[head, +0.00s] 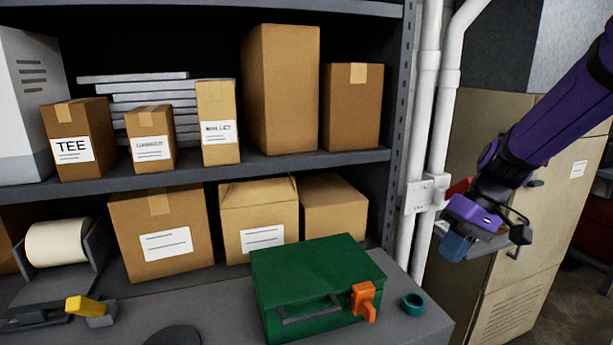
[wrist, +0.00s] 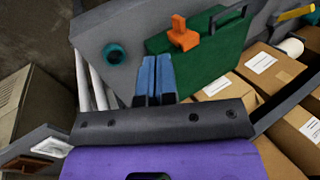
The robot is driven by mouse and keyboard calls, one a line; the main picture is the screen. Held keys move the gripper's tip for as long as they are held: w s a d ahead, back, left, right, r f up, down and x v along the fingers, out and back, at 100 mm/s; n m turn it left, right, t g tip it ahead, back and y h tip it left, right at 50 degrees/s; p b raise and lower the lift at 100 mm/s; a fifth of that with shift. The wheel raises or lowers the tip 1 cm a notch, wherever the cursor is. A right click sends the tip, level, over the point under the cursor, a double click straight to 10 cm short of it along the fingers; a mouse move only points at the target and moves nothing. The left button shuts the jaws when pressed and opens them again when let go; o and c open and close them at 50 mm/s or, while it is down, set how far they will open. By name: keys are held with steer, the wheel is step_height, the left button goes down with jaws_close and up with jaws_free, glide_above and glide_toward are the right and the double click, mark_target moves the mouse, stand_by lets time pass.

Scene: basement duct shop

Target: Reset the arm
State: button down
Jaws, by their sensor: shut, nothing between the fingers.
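My purple arm reaches in from the right edge of the head view. My gripper (head: 455,248) hangs to the right of the bench, in front of the tan cabinet, with its blue fingers pointing down. In the wrist view my gripper (wrist: 154,62) shows its two blue fingers side by side, shut with nothing between them. The fingers are apart from the green case (head: 312,280), which lies on the grey bench to the left with an orange latch (head: 364,300). A teal ring (head: 412,303) lies on the bench beside the case.
Grey shelves (head: 270,167) hold several cardboard boxes, including ones marked TEE (head: 72,150) and MALLET (head: 218,130). White pipes (head: 425,110) run upright between the shelves and the tan cabinet (head: 520,280). A tape roll (head: 57,243) and a yellow-handled tool (head: 85,306) are at left.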

steer(key=s+d+r+m+t+h, duration=0.1)
steer(key=s+r+t+h, duration=0.1)
steer(key=s+r, duration=0.4)
steer(key=s+d+r+m+t+h, duration=0.2)
steer(key=s+r, duration=0.4)
steer(key=s, duration=0.6)
steer(key=t+h, duration=0.1)
steer(key=t, duration=0.1)
steer(key=shift+r+t, duration=0.4)
steer(key=shift+d, duration=0.1)
